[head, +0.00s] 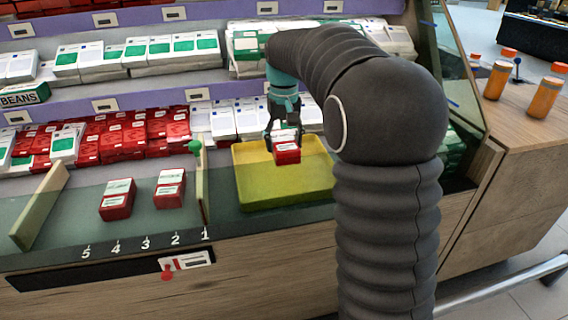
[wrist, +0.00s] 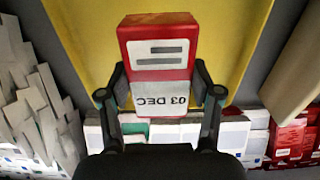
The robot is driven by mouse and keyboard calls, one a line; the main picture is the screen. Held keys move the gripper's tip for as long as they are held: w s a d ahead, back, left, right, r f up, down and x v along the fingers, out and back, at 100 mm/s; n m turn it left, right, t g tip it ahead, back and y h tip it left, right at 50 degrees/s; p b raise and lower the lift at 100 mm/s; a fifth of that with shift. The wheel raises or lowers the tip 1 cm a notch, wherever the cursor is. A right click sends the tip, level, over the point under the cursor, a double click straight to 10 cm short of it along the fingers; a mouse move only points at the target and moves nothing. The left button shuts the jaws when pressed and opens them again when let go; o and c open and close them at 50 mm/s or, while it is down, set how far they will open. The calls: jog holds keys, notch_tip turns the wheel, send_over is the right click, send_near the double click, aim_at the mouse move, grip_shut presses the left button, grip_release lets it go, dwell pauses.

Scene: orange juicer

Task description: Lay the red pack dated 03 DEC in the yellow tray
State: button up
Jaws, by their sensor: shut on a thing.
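My gripper (head: 285,135) is shut on a red pack (head: 287,155) and holds it over the yellow tray (head: 262,200). In the wrist view the held red pack (wrist: 158,47) has a white label reading 03 DEC, upside down in the picture. The fingers (wrist: 160,97) grip it on both sides near its label end. The yellow tray (wrist: 235,45) lies behind the pack in that view. I cannot tell whether the pack's underside touches the tray floor. No other pack shows in the tray.
Shelves of red and white packs rise behind the tray. A glass side panel (head: 455,70) stands to the right. Orange bottles (head: 545,97) stand beyond it.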

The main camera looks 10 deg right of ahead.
aim_at(284, 141)
jog(key=shift+f+b, duration=0.3)
jog(key=shift+f, duration=2.4)
jog(key=o, duration=1.3)
jog(key=shift+f, duration=0.1)
notch_tip(284, 141, up, 12)
jog(key=shift+r+p, duration=0.1)
jog(key=shift+p, duration=0.85)
